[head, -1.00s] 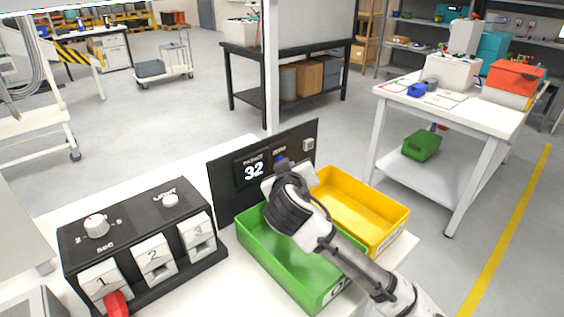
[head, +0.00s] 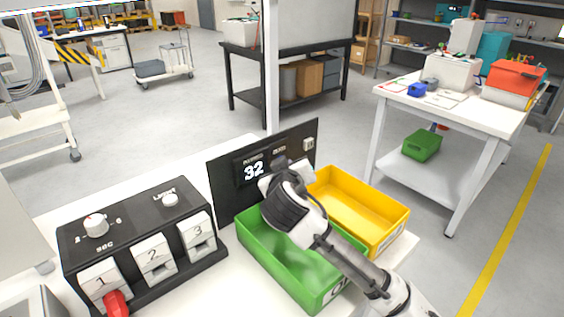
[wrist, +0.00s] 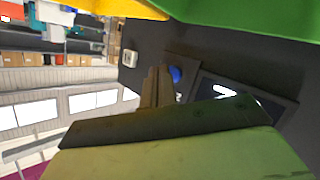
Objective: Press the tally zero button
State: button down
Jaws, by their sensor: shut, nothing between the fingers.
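The black tally panel (head: 226,190) stands upright behind the bins. Its display (head: 254,170) reads 32. The blue button (wrist: 175,74) shows in the wrist view, right beside my fingertips; in the head view its place (head: 281,161) looks dull and dark just above my gripper. A small pale switch or button (head: 309,144) sits at the panel's upper right. My gripper (head: 268,184) is shut and empty, close in front of the panel. Its fingers also show in the wrist view (wrist: 156,88). I cannot tell whether the fingertips touch the blue button.
A green bin (head: 318,297) lies under my arm, with a yellow bin (head: 384,236) to its right. A black dispenser box (head: 130,221) with a dial and numbered slots stands at the left, with a red item (head: 116,303) at slot 1.

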jog(key=shift+w+a, duration=0.25)
jog(key=shift+w, duration=0.05)
dwell(0.8)
dwell(0.3)
jog(key=shift+s+d+b, duration=0.3)
jog(key=shift+s+d, duration=0.25)
jog(key=shift+s, duration=0.05)
jog(key=shift+s+d+b, duration=0.7)
jog(key=shift+s+d, duration=1.05)
jog(key=shift+s, duration=0.05)
